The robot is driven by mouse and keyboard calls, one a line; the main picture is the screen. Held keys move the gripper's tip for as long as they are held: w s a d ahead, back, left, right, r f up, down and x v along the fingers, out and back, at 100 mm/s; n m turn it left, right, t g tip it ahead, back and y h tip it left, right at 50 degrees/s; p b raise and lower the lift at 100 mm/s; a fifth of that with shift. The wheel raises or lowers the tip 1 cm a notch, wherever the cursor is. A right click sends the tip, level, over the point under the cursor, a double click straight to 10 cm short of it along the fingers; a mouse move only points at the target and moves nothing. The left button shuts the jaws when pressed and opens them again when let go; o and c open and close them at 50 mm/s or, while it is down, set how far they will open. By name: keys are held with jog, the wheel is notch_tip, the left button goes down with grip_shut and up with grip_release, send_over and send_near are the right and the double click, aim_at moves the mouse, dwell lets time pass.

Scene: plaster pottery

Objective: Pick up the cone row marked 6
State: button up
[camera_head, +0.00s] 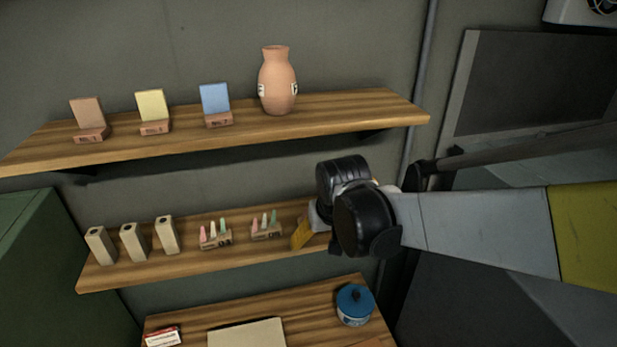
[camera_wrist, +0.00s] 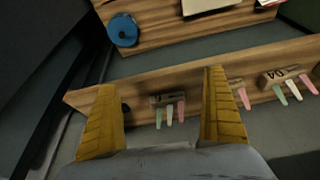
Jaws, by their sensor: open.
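Three cone rows stand on the lower shelf (camera_head: 150,268). In the head view the row marked 04 (camera_head: 216,240) and the one that looks marked 05 (camera_head: 266,233) show. A third cone row (camera_wrist: 168,99) shows only in the wrist view, with its mark unreadable; my arm hides its place in the head view. My gripper (camera_wrist: 161,82) is open and empty. Its yellow fingers lie on either side of the third row in the wrist picture, and the right finger partly covers the row beside it (camera_wrist: 237,84). I cannot tell the remaining distance.
Three beige blocks with holes (camera_head: 133,243) stand left on the lower shelf. The upper shelf (camera_head: 345,112) overhangs it, with a vase (camera_head: 277,82) and coloured tiles (camera_head: 152,106). Below, a table (camera_head: 303,308) holds a blue pot (camera_head: 354,306). A green cabinet (camera_head: 45,270) stands left.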

jog(key=w, duration=0.3)
jog(key=w+a+p, duration=0.1)
jog(key=w, duration=0.3)
jog(key=w+p, duration=0.1)
jog(key=w, duration=0.2)
jog(key=shift+w+a, duration=0.2)
jog(key=x, duration=0.5)
jog(key=shift+f+p, duration=0.1)
jog(key=shift+p, duration=0.25)
jog(key=shift+s, duration=0.1)
jog(key=c, duration=1.4)
